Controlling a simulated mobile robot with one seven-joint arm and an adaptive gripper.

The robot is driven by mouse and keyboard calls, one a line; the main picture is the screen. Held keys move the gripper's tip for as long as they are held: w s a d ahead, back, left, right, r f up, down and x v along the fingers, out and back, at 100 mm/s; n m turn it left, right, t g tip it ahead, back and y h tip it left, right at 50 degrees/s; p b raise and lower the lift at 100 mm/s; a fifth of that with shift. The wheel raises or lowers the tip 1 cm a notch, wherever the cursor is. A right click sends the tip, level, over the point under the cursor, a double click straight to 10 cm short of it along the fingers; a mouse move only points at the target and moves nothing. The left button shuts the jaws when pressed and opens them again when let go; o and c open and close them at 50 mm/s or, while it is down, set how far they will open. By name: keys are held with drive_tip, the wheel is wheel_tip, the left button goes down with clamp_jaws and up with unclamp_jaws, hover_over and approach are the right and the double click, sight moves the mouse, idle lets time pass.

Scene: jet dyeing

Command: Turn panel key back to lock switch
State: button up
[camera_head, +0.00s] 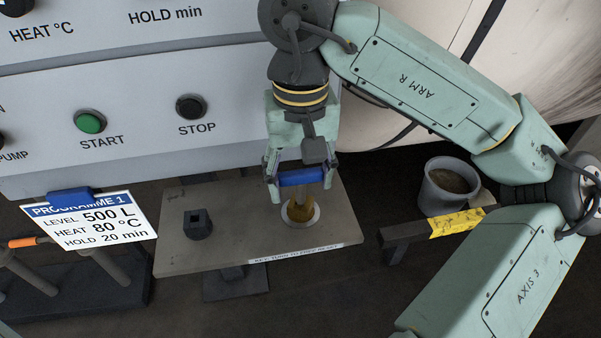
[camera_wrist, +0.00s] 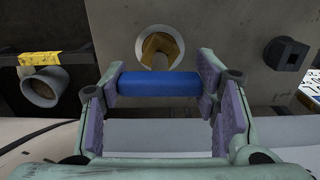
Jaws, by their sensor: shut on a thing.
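The panel key has a blue handle (camera_head: 301,177) and a brass-coloured lower part (camera_head: 300,207) set in a round pale ring (camera_head: 304,220) on a grey plate (camera_head: 255,240). My gripper (camera_head: 301,178) points down and is shut on the blue handle. In the wrist view the blue handle (camera_wrist: 159,84) lies crosswise between the finger pads of my gripper (camera_wrist: 160,86). The brass part (camera_wrist: 162,48) shows inside the ring behind the handle. A label strip (camera_head: 294,254) runs along the plate's front edge, too small to read fully.
A dark square block (camera_head: 198,223) stands on the plate left of the key. The control panel with a green START button (camera_head: 90,121) and a black STOP button (camera_head: 190,107) rises behind. A programme card (camera_head: 92,220) hangs at left. A grey cup (camera_head: 449,187) stands at right by a yellow-taped bar (camera_head: 457,222).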

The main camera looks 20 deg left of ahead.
drive_tip(key=o, duration=1.3)
wheel_tip(320, 180, up, 12)
